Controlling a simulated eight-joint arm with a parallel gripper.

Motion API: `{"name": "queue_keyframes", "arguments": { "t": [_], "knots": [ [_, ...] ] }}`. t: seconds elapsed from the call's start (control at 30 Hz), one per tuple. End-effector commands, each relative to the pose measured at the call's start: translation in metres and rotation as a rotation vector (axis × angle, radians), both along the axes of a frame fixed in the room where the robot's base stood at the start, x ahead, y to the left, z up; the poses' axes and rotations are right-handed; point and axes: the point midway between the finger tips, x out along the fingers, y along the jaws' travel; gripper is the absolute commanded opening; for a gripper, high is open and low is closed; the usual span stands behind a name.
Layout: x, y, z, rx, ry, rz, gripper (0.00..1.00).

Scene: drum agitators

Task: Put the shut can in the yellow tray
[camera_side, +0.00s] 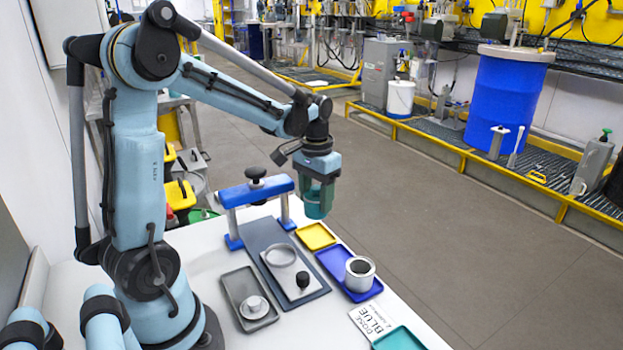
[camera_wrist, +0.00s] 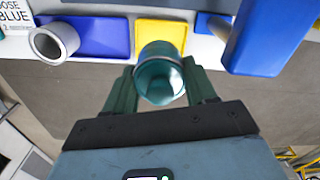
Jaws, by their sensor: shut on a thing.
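My gripper (camera_side: 320,190) is shut on a teal can (camera_side: 315,211) and holds it in the air, above and near the yellow tray (camera_side: 315,236).
A blue tray (camera_side: 333,263) beside the yellow one holds a grey open can (camera_side: 360,275). A blue press frame (camera_side: 256,190) stands left of the yellow tray. A grey tray (camera_side: 234,288) holds a knobbed lid. A DOSE BLUE card (camera_side: 371,318) and teal tray (camera_side: 402,339) lie in front.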

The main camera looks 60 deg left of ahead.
Motion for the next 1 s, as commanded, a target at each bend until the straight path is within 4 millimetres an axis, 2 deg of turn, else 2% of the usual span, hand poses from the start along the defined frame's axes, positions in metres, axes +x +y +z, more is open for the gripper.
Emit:
{"name": "queue_keyframes", "arguments": {
  "t": [0.17,0.7,1.0],
  "knots": [
    [0.001,0.002,-0.008,0.000,0.000,0.000,0.27],
    [0.001,0.001,-0.051,0.000,0.000,0.000,0.27],
    [0.001,0.001,-0.060,0.000,0.000,0.000,0.27]
  ]
}}
